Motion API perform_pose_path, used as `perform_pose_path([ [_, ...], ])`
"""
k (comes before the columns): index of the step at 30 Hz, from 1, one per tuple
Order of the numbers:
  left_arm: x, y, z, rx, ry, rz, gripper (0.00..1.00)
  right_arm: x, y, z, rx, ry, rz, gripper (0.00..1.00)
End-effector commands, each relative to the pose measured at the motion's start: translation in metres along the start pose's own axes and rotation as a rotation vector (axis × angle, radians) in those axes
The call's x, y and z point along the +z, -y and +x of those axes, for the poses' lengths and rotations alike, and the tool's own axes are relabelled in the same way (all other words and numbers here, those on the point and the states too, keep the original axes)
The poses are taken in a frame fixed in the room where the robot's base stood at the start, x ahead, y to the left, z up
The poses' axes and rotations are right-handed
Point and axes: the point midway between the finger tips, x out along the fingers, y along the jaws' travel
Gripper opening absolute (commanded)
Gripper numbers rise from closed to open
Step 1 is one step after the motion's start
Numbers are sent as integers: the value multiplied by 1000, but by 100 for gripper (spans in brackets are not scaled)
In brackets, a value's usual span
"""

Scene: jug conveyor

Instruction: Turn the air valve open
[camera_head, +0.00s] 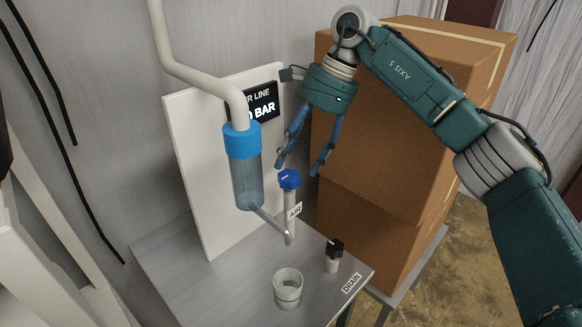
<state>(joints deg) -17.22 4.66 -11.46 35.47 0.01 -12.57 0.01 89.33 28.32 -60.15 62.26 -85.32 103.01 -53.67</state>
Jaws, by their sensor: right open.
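The air valve (289,179) has a blue knob on top of a thin upright post with a tag reading "AIR". It stands on a grey metal table, beside a clear blue-capped cylinder (246,180) on a white pipe. My right gripper (299,170) comes down from the upper right with its two blue fingers spread. The fingertips are just above the knob in the picture, one on each side; I cannot tell whether they touch it. Nothing is held between them. My left gripper is not in the view.
A black-knobbed drain valve (334,250) stands at the table's right, near a "DRAIN" label. A white cup-like fitting (288,288) sits at the front. A white panel (200,150) stands behind the cylinder. Stacked cardboard boxes (375,170) stand close to the right of the table.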

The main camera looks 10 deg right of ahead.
Motion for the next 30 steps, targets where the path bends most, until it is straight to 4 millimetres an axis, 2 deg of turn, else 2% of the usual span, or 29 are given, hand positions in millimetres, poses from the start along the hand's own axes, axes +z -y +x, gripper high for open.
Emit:
perform_pose_path([
  [1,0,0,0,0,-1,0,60,1,1,-14,-4,1,0,60],
  [6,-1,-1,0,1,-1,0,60,1,1,-48,-3,1,-1,60],
  [12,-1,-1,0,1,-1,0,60,1,1,-74,-2,2,-2,60],
  [16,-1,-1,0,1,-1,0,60,1,0,-79,1,1,-3,60],
  [30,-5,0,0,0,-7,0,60,1,0,-79,0,1,-3,60],
])
